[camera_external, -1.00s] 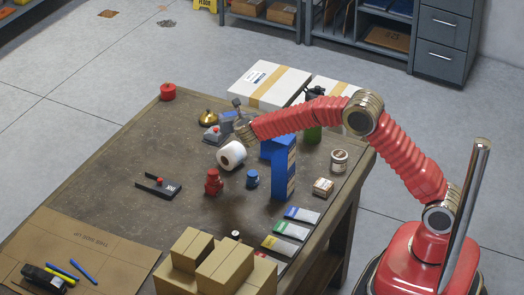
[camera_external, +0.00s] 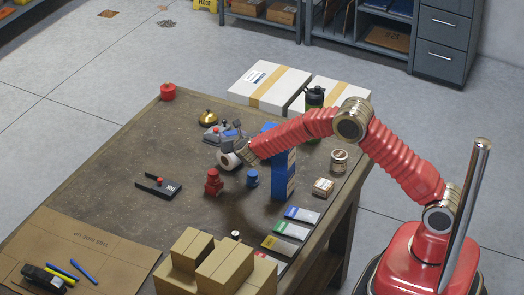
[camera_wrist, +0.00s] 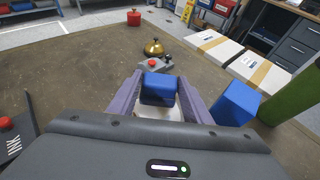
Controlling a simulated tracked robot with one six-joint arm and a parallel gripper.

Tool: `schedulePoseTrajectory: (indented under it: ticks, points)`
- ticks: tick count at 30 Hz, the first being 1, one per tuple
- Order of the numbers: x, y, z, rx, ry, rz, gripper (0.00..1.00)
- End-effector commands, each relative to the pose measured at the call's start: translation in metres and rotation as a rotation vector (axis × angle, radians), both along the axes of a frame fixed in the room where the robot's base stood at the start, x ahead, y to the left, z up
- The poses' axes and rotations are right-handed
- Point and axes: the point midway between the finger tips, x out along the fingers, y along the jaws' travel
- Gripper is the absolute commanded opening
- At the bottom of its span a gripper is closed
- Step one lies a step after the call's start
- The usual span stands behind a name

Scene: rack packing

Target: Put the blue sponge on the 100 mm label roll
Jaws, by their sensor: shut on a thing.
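My gripper (camera_wrist: 158,98) is shut on the blue sponge (camera_wrist: 158,90), which sits between its two purple-grey fingers in the wrist view. The white label roll (camera_external: 226,161) lies on its side on the table, its dark core facing the front left in the external view. My gripper (camera_external: 234,138) is right over the roll there and hides part of it. In the wrist view a white patch of the roll (camera_wrist: 158,113) shows just below the sponge. I cannot tell whether the sponge touches the roll.
A tall blue box (camera_external: 283,172) stands close to the right of my gripper. A red bottle (camera_external: 213,183) and a small blue item (camera_external: 252,178) stand in front of the roll. A brass bell (camera_external: 208,117) and a grey device with a red button (camera_wrist: 153,64) are behind.

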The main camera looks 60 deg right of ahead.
Motion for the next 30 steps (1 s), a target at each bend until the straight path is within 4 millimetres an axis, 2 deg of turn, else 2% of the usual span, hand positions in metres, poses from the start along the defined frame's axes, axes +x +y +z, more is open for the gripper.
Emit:
schedulePoseTrajectory:
  ticks: [4,15,16,24,30]
  points:
    - [0.000,0.000,-0.015,-0.001,0.001,0.000,0.23]
    - [0.000,0.000,-0.018,0.000,0.000,0.000,0.23]
    - [0.000,0.000,-0.018,0.000,0.000,0.000,0.45]
    - [0.000,0.000,-0.018,-0.001,-0.001,0.000,0.63]
    - [0.000,0.000,-0.018,-0.001,-0.001,0.000,0.63]
